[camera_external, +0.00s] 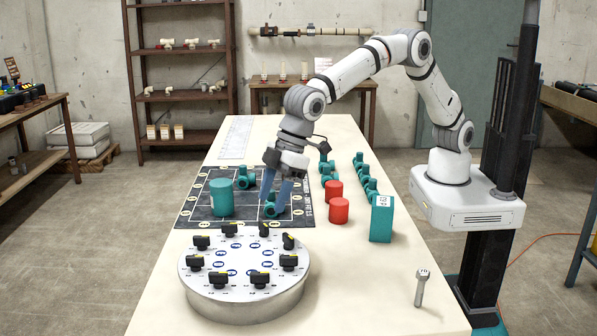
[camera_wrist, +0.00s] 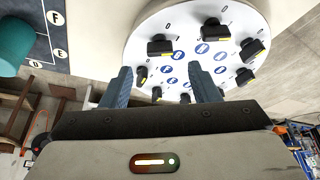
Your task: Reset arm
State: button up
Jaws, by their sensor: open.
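My gripper (camera_external: 276,188) reaches down over the right part of the dark grid mat (camera_external: 240,203) on the table. Its blue fingers are apart.
The dial table (camera_external: 245,290) stands at the front left. A teal cylinder (camera_external: 221,197) and another fitting (camera_external: 244,177) are on the mat. Two red cylinders (camera_external: 339,211), a teal block (camera_external: 382,219) and several teal fittings (camera_external: 366,175) stand to the right. The front right is mostly clear around a small post (camera_external: 421,288).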

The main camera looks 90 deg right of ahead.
jog(key=shift+v, duration=0.95)
jog(key=s+d+r+m+h, duration=0.1)
jog(key=s+d+r, duration=0.3)
jog(key=d, duration=0.9)
jog(key=s+d+r+m, duration=0.2)
jog(key=s+d+r, duration=0.25)
jog(key=d, duration=0.85)
jog(key=s+d+f+m, duration=0.1)
jog(key=s+d+f, duration=0.1)
jog(key=s+d, duration=0.6)
jog(key=s+d+f+m+g+h, duration=0.1)
jog(key=s+d, duration=0.7)
jog(key=s, duration=0.8)
jog(key=shift+d+f+m+p, duration=0.3)
jog(key=shift+f+m, duration=0.2)
jog(key=shift+f, duration=0.3)
jog(key=shift+s, duration=0.15)
